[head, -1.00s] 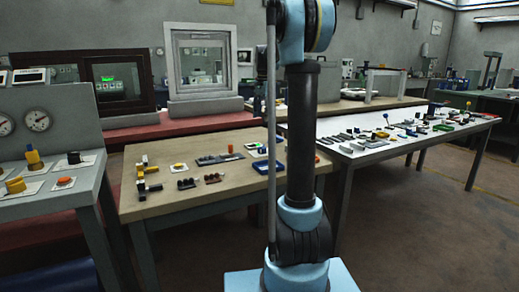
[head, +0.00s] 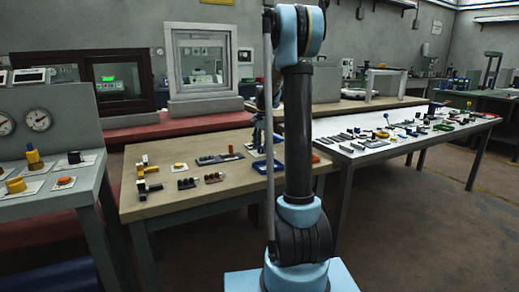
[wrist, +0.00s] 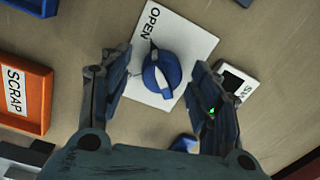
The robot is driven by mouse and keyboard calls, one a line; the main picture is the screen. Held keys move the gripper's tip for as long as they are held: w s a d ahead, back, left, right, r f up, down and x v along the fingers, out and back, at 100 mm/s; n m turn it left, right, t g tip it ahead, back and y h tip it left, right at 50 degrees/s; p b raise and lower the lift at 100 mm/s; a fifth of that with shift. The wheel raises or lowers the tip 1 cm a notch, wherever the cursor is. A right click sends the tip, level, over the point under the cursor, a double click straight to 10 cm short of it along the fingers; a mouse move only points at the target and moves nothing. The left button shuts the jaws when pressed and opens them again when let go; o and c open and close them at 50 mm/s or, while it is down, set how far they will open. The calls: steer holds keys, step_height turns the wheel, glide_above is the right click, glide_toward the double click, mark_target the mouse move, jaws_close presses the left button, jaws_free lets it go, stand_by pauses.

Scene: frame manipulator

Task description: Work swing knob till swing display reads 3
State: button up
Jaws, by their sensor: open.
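A blue round knob (wrist: 161,74) with a raised grip bar stands on a white plate (wrist: 190,40) marked OPEN in the wrist view. My gripper (wrist: 160,62) is open, with one finger on each side of the knob and no clear contact seen. To its right is a small white-framed display (wrist: 236,80) with a dark screen and a label starting "SW". My right finger partly covers it; a green glint shows by that finger, but no number can be read. In the head view my gripper (head: 262,140) is low over the wooden table's right part, hiding the knob.
An orange tray marked SCRAP (wrist: 22,95) lies left in the wrist view. Another blue part (wrist: 184,143) shows below the knob, between the fingers. In the head view the wooden table (head: 215,205) holds several small fixtures, with bare room at its front.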

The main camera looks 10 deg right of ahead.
steer(key=shift+f, duration=0.35)
steer(key=shift+c, duration=0.2)
steer(key=c, duration=1)
steer(key=shift+a, duration=0.45)
steer(key=shift+d, duration=0.5)
steer(key=shift+d+n, duration=0.1)
steer(key=shift+n, duration=0.6)
steer(key=shift+s, duration=0.1)
